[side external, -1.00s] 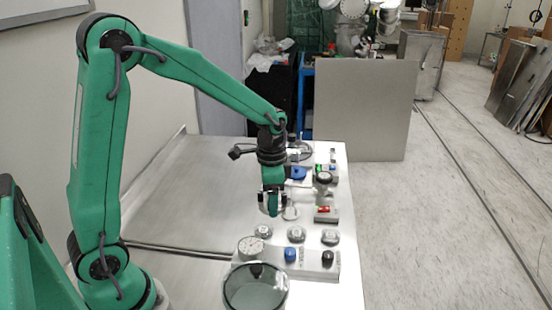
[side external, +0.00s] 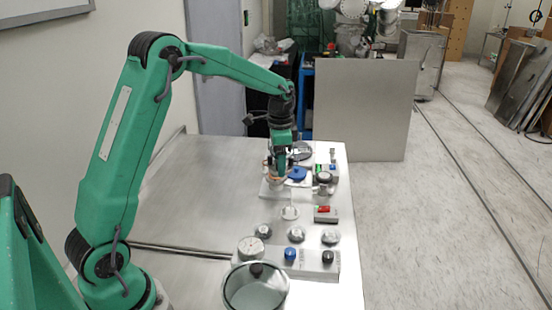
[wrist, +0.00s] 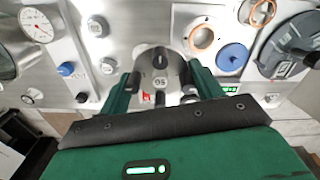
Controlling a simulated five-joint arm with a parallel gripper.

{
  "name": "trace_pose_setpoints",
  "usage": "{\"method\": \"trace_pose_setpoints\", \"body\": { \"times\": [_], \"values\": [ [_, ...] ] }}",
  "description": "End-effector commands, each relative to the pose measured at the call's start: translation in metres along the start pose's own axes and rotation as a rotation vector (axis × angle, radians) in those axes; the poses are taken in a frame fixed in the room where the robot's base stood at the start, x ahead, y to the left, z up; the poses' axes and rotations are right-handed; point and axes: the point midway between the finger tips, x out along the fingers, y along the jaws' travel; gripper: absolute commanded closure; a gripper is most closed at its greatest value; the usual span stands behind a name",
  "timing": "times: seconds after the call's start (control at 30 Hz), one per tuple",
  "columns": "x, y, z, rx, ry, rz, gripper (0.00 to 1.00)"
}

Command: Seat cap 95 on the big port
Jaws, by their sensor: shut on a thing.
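My gripper (wrist: 164,88) is shut on a round grey cap (wrist: 160,60) with a dark knob and a small number label; it is between the fingers in the wrist view. In the side view my gripper (side external: 277,172) is low over the far part of the bench, left of a blue disc (side external: 297,173). In the wrist view a copper-ringed port (wrist: 202,38) lies up and right of the held cap, with the blue disc (wrist: 232,57) beside it. A second copper ring (wrist: 262,12) shows farther right. I cannot tell which is the big port.
A large dark grey fitting (wrist: 295,45) stands at the right in the wrist view. The bench (side external: 190,200) is bare at left.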

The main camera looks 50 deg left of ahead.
Motion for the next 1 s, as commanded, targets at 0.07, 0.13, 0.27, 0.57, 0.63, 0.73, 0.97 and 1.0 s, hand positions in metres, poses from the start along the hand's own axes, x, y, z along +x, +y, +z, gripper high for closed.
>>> {"method": "trace_pose_setpoints", "body": {
  "times": [0.07, 0.13, 0.27, 0.57, 0.63, 0.73, 0.97, 1.0],
  "values": [
    [-0.002, -0.019, -0.001, -0.004, 0.002, -0.002, 0.60],
    [-0.003, -0.033, 0.000, -0.003, 0.001, -0.001, 0.60],
    [-0.005, -0.054, 0.001, -0.003, 0.001, -0.001, 0.60],
    [-0.008, -0.076, 0.004, -0.001, 0.001, -0.002, 0.60],
    [-0.008, -0.077, 0.004, 0.000, 0.001, -0.002, 0.60],
    [-0.008, -0.077, 0.004, 0.000, 0.001, -0.002, 0.60],
    [-0.004, -0.076, 0.004, -0.001, 0.001, -0.001, 0.60],
    [-0.003, -0.076, 0.004, -0.001, 0.001, -0.001, 0.60]
  ]
}}
